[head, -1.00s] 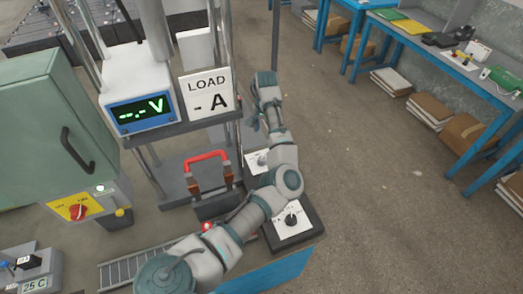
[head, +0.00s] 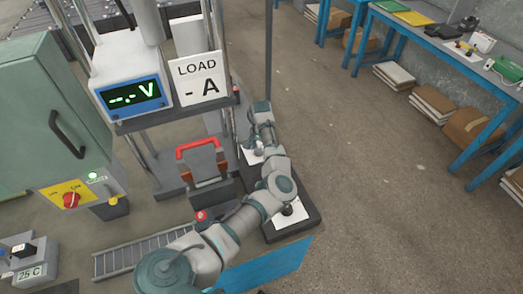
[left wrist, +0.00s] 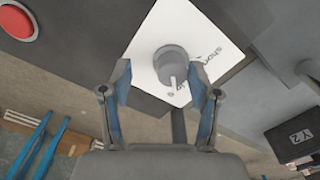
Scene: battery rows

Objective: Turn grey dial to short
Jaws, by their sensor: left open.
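The grey dial (left wrist: 172,60) is a round knob on a white label plate (left wrist: 200,40) in the left wrist view. A white mark on it points toward the bottom of the picture. The word "short" is printed to the right of the knob. My left gripper (left wrist: 163,92) is open, with its two fingers either side of the dial's near side, apart from it. In the head view my left gripper is largely hidden by its own arm, over the white plate (head: 248,157). My right gripper is not in view.
A black knob (head: 288,210) on another white plate sits close under my left arm. A red-handled switch (head: 198,147) stands left of the arm. A red button (left wrist: 17,20) shows in the wrist view. Open floor lies to the right.

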